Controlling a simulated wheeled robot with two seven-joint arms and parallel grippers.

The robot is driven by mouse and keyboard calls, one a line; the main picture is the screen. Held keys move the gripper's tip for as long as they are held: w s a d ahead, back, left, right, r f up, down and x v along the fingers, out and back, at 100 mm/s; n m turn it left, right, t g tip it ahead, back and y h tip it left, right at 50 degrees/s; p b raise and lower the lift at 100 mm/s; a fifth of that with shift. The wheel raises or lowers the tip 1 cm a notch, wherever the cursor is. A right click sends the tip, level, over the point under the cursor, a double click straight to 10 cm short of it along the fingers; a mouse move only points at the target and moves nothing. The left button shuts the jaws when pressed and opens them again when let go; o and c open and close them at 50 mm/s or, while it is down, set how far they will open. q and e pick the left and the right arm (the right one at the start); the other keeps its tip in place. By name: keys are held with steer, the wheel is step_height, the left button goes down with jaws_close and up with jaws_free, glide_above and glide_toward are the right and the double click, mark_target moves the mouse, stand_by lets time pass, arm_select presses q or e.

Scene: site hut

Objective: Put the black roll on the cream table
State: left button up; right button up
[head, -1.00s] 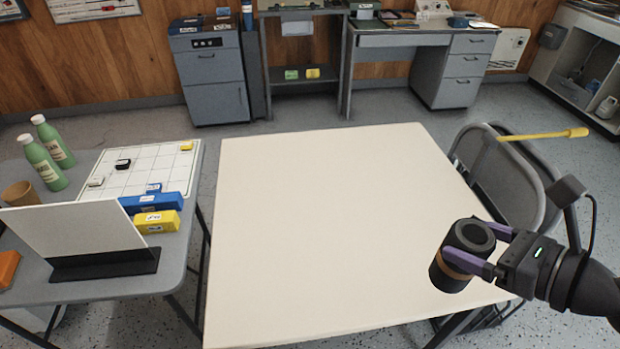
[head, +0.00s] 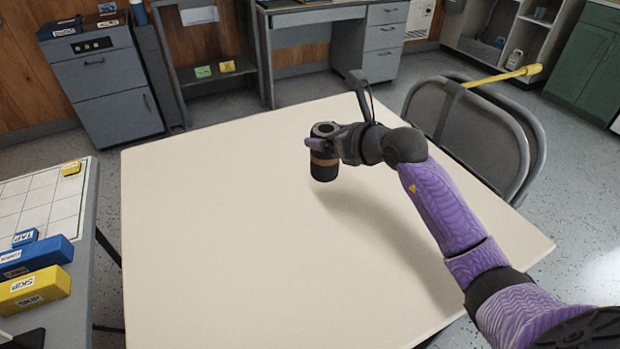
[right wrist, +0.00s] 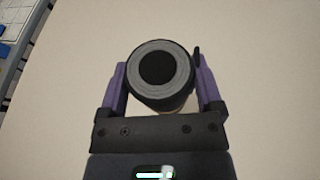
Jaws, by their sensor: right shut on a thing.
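The black roll (head: 323,171), a dark upright cylinder with a brown band, is over the middle of the cream table (head: 220,230). My right gripper (head: 330,148) is shut on the roll, with its fingers on either side of it. In the right wrist view the roll's round grey-ringed top (right wrist: 160,77) sits between the two purple fingers (right wrist: 160,88). The roll's base looks close to the tabletop, but I cannot tell whether it touches. My left gripper is not in view.
The rest of the cream table is bare. Folding chairs (head: 470,135) stand at its right edge, with a yellow rod (head: 500,76) across them. A grey side table at the left holds a white grid board (head: 40,205) and blue (head: 35,257) and yellow boxes (head: 35,290).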

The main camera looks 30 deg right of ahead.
mark_target(335, 164)
step_height(335, 164, down, 6)
steer(key=b, duration=0.2)
steer(key=shift+f+b, duration=0.15)
steer(key=shift+b, duration=0.15)
steer(key=shift+f, duration=0.1)
steer(key=shift+r, duration=0.2)
steer(key=shift+f, duration=0.15)
steer(key=o, duration=1.1)
